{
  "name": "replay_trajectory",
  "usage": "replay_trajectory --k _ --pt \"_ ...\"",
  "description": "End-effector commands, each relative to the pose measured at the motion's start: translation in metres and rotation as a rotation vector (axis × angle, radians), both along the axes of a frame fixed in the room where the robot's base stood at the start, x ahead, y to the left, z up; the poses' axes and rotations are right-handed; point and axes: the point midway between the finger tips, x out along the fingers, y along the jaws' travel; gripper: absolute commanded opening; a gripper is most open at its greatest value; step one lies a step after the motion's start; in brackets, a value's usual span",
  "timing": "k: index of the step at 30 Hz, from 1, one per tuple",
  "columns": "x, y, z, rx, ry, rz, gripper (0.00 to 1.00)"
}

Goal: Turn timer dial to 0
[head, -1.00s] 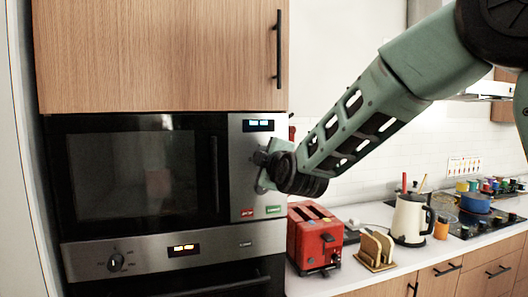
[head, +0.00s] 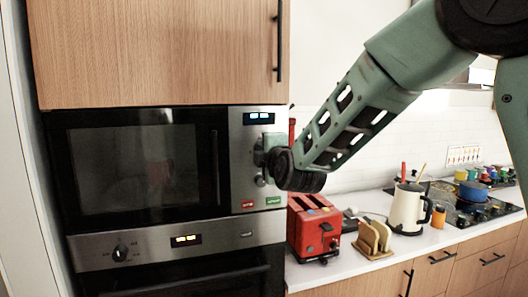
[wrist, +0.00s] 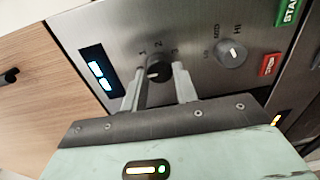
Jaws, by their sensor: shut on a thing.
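The timer dial (wrist: 160,70) is a dark round knob on the microwave's steel control panel (wrist: 195,40), with the marks 1, 2 and 3 around it. A small white mark shows on its face, but I cannot tell exactly which number it points to. My gripper (wrist: 157,82) is shut on the dial, one finger on each side. In the head view the microwave (head: 135,165) is at the left, and my gripper (head: 264,158) is against its panel, hiding the dial there.
A second knob (wrist: 231,53) marked LO, MED, HI sits close beside the dial. A green start button (wrist: 288,12) and a red stop button (wrist: 269,64) are nearby. A red toaster (head: 314,230), toast rack (head: 373,240) and kettle (head: 407,208) stand on the counter.

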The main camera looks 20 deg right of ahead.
Motion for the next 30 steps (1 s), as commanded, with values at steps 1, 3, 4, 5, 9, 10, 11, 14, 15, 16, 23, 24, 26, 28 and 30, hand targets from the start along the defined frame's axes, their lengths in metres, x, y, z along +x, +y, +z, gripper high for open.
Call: replay_trajectory --k 1,3,4,5,9,10,11,14,15,16,23,24,26,28,30 --pt "0.000 -0.001 -0.002 -0.002 0.005 -0.001 0.06" --pt "0.000 -0.001 -0.002 -0.002 0.005 -0.001 0.06" --pt "0.000 -0.001 -0.002 -0.002 0.005 -0.001 0.06" --pt "0.000 -0.001 -0.002 -0.002 0.005 -0.001 0.06" --pt "0.000 -0.001 -0.002 -0.001 0.003 -0.001 0.51" --pt "0.000 -0.001 -0.001 -0.001 0.003 -0.001 0.51" --pt "0.000 -0.001 -0.001 -0.001 0.003 -0.001 0.51" --pt "0.000 0.000 -0.001 0.000 0.002 -0.001 0.51" --pt "0.000 0.000 -0.001 0.000 0.001 0.000 0.51" --pt "-0.001 0.000 -0.001 0.000 0.001 0.000 0.51" --pt "-0.023 0.000 -0.001 0.001 -0.001 0.002 0.51" --pt "-0.031 0.000 -0.001 0.002 -0.001 0.001 0.51" --pt "-0.044 0.000 0.000 0.002 -0.002 0.002 0.51" --pt "-0.060 -0.001 0.000 0.003 -0.002 0.002 0.51" --pt "-0.075 -0.001 0.001 0.004 -0.001 0.001 0.51"
